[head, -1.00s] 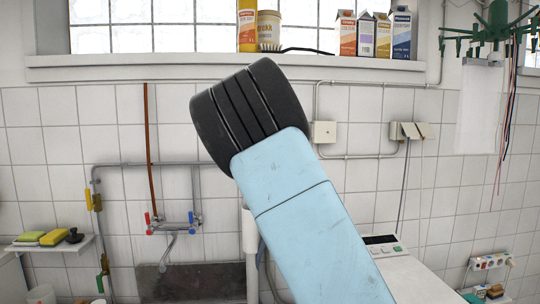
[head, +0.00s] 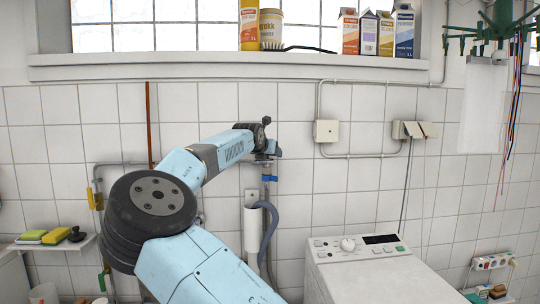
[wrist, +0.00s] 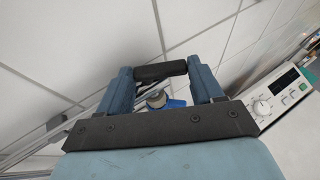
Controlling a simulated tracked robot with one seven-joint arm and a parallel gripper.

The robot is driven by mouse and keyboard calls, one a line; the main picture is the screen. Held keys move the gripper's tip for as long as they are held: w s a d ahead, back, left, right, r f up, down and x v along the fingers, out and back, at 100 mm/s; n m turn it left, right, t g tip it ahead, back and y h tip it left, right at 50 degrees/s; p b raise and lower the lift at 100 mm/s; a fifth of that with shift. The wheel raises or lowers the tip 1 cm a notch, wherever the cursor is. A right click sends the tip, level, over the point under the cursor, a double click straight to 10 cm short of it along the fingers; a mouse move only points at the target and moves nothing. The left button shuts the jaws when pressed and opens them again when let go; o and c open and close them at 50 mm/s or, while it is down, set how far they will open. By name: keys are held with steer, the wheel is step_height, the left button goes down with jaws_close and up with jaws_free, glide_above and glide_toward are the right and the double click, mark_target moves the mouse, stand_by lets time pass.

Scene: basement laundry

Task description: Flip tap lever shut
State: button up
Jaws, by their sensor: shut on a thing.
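The tap (head: 264,159) is on the tiled wall, above a blue collar (head: 269,178) and a grey hose. In the wrist view its round metal body (wrist: 157,98) and some blue (wrist: 177,103) show below the fingers, partly covered by my gripper. A dark bar, which looks like the tap lever (wrist: 160,71), spans the space between my two blue fingers. My gripper (wrist: 161,73) is shut on it. In the head view my gripper (head: 272,148) is at the tap, small and partly hidden by my arm. I cannot tell how far the lever is turned.
The grey hose (head: 268,225) and a white pipe (head: 251,235) run down below the tap. A washing machine (head: 372,272) stands to the right. A shelf with sponges (head: 50,243) is at the left. Cartons (head: 385,34) stand on the window ledge above.

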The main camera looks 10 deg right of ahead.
steer(key=shift+a+r+m+g+h, duration=0.2)
steer(key=shift+m+g+h, duration=0.2)
steer(key=shift+m+h, duration=0.35)
steer(key=shift+a+r+m+g+h, duration=0.2)
steer(key=shift+m+g+h, duration=0.2)
steer(key=shift+m+h, duration=0.3)
steer(key=m+g+h, duration=0.1)
steer(key=a+m+g+h, duration=0.1)
steer(key=m, duration=0.1)
steer(key=shift+w+g+h, duration=0.15)
steer(key=shift+g+h, duration=0.1)
steer(key=shift+g, duration=0.15)
steer(key=shift+w+a+m+g+h, duration=0.1)
steer(key=shift+a+m+g+h, duration=0.2)
steer(key=shift+m+g, duration=0.45)
steer(key=shift+w+a+m+g+h, duration=0.15)
steer(key=shift+m+g+h, duration=0.2)
steer(key=shift+m+g, duration=0.4)
steer(key=shift+s+a+m+g+h, duration=0.1)
steer(key=shift+a+m+g+h, duration=0.2)
steer(key=shift+m+g, duration=0.45)
steer(key=shift+w+g, duration=0.1)
steer(key=shift+g, duration=0.15)
steer(key=shift+o, duration=0.3)
steer(key=shift+w+m+g, duration=0.25)
steer(key=shift+m+g, duration=0.35)
steer(key=shift+o, duration=0.3)
steer(key=shift+w, duration=0.15)
steer(key=shift+m+g, duration=0.3)
